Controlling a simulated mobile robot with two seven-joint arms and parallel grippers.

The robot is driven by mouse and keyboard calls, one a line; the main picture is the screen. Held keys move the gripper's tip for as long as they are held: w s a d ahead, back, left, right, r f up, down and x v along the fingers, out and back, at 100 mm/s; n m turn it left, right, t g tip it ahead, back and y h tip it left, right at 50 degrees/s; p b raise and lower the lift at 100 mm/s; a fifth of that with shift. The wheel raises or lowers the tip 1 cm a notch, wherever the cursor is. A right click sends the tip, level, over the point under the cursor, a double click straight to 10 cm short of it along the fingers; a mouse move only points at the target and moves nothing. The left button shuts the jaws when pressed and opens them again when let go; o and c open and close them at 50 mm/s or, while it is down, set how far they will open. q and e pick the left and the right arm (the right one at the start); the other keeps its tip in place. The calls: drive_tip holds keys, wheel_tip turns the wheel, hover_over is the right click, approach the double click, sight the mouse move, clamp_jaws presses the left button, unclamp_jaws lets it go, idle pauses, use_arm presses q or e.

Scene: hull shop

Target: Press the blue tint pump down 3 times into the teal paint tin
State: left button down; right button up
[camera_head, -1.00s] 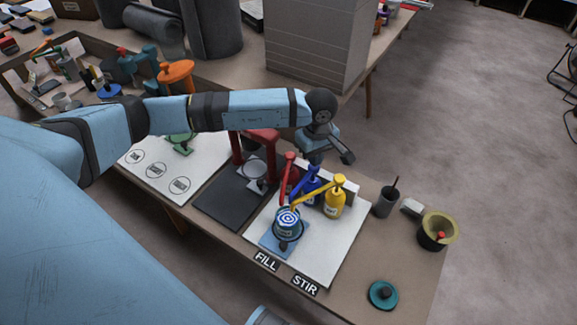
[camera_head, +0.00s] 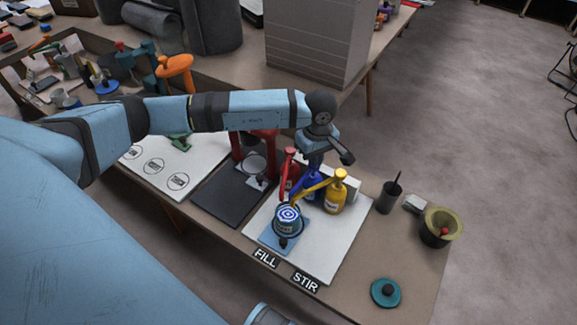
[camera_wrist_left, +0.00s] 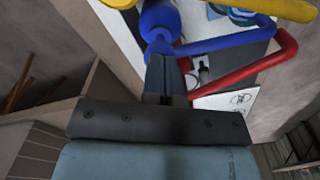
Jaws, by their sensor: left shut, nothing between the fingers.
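The blue tint pump (camera_head: 313,188) stands between the red pump (camera_head: 289,172) and the yellow pump (camera_head: 335,196). Its spout (camera_wrist_left: 225,42) shows in the left wrist view. The paint tin (camera_head: 287,226), bluish with a blue-and-white ringed top, sits in front of the pumps on a blue pad. My left gripper (camera_head: 315,163) points down over the blue pump, shut and empty. In the left wrist view its fingertips (camera_wrist_left: 163,62) meet the blue pump head, apparently touching it. The head is mostly hidden by the gripper in the head view. My right gripper is out of view.
The white mat (camera_head: 330,250) has FILL and STIR labels at its front edge. A dark cup (camera_head: 388,198), a yellow-rimmed pot (camera_head: 440,228) and a teal lid (camera_head: 385,292) stand to the right. A red stand (camera_head: 238,148) is left of the pumps.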

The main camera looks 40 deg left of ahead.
use_arm(q)
drive_tip(key=shift+f, duration=0.3)
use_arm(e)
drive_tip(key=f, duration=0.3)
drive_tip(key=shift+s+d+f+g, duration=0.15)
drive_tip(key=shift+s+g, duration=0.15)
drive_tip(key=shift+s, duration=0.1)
use_arm(q)
drive_tip(key=shift+r+p, duration=0.85)
drive_tip(key=shift+r, duration=0.95)
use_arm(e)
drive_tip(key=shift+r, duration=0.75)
use_arm(q)
drive_tip(key=shift+r, duration=0.1)
drive_tip(key=shift+r+p, duration=0.45)
drive_tip(key=shift+r, duration=0.1)
drive_tip(key=shift+r+p, duration=1.25)
drive_tip(key=shift+r, duration=1.3)
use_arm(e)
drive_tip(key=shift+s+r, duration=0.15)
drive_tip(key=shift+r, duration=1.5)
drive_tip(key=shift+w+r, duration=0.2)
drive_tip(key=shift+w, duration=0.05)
